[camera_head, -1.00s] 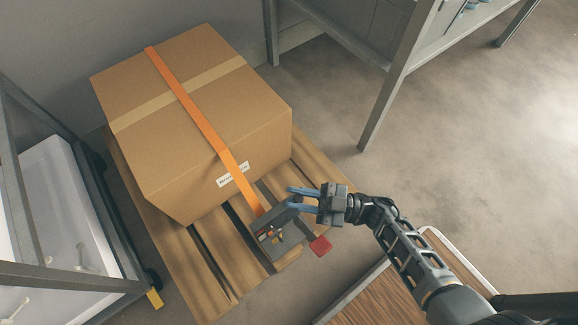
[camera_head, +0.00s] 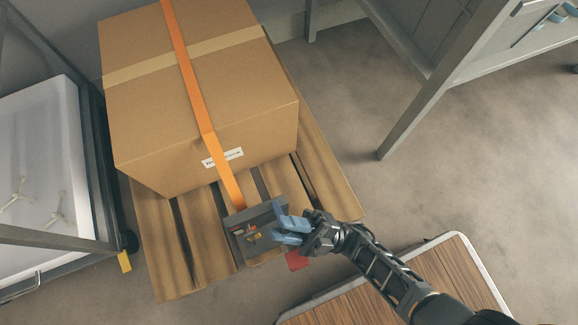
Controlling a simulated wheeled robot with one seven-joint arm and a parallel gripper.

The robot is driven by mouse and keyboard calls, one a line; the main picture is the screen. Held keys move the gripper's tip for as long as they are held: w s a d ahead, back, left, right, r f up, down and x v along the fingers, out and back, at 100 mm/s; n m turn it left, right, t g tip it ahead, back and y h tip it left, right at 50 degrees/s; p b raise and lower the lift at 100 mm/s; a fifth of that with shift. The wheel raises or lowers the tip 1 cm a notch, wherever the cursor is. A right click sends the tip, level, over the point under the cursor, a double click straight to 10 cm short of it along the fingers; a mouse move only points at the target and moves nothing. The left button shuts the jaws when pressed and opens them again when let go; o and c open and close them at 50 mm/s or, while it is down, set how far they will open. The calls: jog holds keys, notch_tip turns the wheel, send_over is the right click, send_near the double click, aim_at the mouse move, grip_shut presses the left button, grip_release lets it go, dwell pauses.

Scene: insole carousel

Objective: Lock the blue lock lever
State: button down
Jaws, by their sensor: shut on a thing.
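The grey ratchet device (camera_head: 240,222) sits on the wooden pallet at the lower end of an orange strap. A blue piece that looks like the lock lever (camera_head: 278,208) stands up at its right side. My gripper (camera_head: 284,231) comes in from the right, its bluish fingers close together and shut on the lever at the device's right edge. The fingers hide the lower part of the lever, so its exact angle is hard to tell. A red handle end (camera_head: 298,261) shows just below my gripper.
A cardboard box (camera_head: 205,100) with the orange strap (camera_head: 200,105) over it stands on the pallet (camera_head: 160,245). A wood-topped surface (camera_head: 440,265) lies at lower right. A framed cart with a white tray (camera_head: 45,150) is at left. Open floor (camera_head: 345,110) lies to the right.

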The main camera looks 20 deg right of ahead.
dwell(0.5)
jog(key=c, duration=1)
grip_release()
jog(key=v, duration=0.7)
jog(key=shift+d+f, duration=0.2)
jog(key=shift+d, duration=0.05)
jog(key=shift+s+d+f, duration=0.1)
